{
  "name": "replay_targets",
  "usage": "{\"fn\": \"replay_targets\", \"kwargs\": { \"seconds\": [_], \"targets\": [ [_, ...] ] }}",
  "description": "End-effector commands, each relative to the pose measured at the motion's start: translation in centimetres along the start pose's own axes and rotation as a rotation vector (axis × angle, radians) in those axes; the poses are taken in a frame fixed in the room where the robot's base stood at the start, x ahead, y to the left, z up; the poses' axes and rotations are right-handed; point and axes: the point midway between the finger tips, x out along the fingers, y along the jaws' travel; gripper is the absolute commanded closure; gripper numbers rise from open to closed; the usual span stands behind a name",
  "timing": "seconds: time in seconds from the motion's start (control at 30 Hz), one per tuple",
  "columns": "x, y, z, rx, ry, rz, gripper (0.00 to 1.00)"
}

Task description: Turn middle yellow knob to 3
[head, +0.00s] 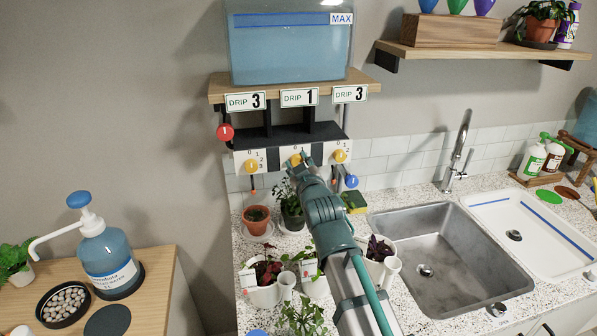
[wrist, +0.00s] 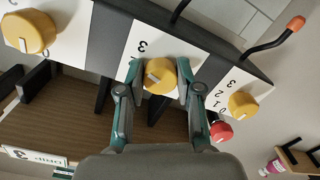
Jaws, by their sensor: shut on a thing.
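The middle yellow knob (head: 295,160) is on the white dial panel under the "DRIP 1" sign (head: 299,97). In the wrist view the knob (wrist: 161,75) sits between the two teal fingers of my gripper (wrist: 159,78), which is shut on it. A pale pointer mark shows on the left part of its face. A "3" is printed on the plate just above and left of the knob in that view; the fingers hide the other digits. In the head view my gripper (head: 300,161) covers part of the knob.
The left yellow knob (head: 252,166) and right yellow knob (head: 340,156) flank it, each under a "DRIP 3" sign. Potted plants (head: 257,219) stand below. The sink (head: 450,255) is right.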

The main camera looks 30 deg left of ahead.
Motion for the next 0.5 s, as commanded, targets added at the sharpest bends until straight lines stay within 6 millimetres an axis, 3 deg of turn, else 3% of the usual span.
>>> {"fn": "replay_targets", "kwargs": {
  "seconds": [0.5],
  "targets": [
    [-0.02, -0.13, 0.14, 0.215, 0.004, -0.008, 1.0]
  ]
}}
